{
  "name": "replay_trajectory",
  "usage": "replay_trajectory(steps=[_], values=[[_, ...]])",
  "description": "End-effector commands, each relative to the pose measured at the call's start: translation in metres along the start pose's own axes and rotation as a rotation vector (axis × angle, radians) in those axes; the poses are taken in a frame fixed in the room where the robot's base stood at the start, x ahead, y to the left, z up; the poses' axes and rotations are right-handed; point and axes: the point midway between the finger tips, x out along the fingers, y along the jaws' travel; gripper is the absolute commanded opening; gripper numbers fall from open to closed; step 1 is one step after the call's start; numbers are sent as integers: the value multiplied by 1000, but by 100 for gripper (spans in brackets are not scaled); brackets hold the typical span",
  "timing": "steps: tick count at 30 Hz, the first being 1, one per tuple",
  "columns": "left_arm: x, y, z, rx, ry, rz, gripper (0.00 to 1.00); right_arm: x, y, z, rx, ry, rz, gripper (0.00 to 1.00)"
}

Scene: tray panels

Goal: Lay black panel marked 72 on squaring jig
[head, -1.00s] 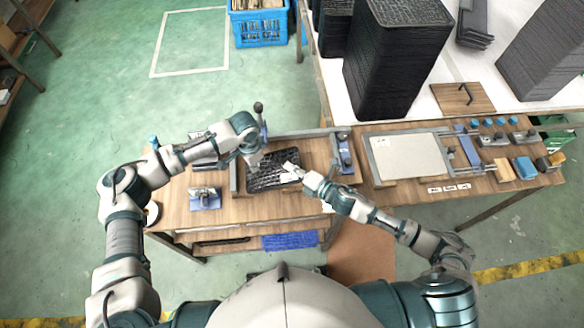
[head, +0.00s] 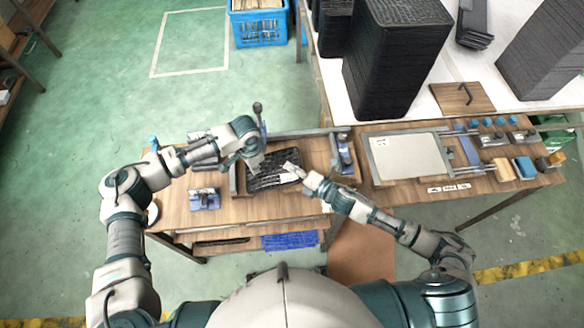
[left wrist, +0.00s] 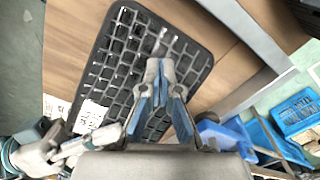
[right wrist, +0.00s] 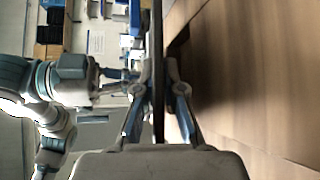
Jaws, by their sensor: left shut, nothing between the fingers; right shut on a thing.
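The black panel (head: 268,184) is a dark grid-like sheet over the wooden bed of the squaring jig (head: 318,152), between its grey rails. My right gripper (head: 292,168) is shut on the panel's right edge; the right wrist view shows the panel (right wrist: 158,40) edge-on between the fingers (right wrist: 158,88), close to the wood. I cannot tell whether it touches the bed. My left gripper (head: 257,162) is shut and empty over the panel's far left part. In the left wrist view its fingertips (left wrist: 160,68) overlap the panel (left wrist: 112,50). A white label (left wrist: 90,116) shows there; its number is unreadable.
A clamp-like fixture (head: 204,198) stands left of the jig. A grey plate (head: 408,155) on a second fixture lies to the right, with small blocks (head: 503,170) beyond. Tall black stacks (head: 392,65) stand on the white table behind. A vertical handle (head: 258,110) rises behind the jig.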

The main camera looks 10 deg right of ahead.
Motion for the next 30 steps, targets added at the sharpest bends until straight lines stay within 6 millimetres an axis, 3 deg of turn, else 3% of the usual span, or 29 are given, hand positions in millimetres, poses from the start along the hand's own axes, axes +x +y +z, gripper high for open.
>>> replay_trajectory(steps=[30], values=[[8, 0, 0, -1, 0, 0, 0, 0, 0, 0, 0, 0, 1, 0]])
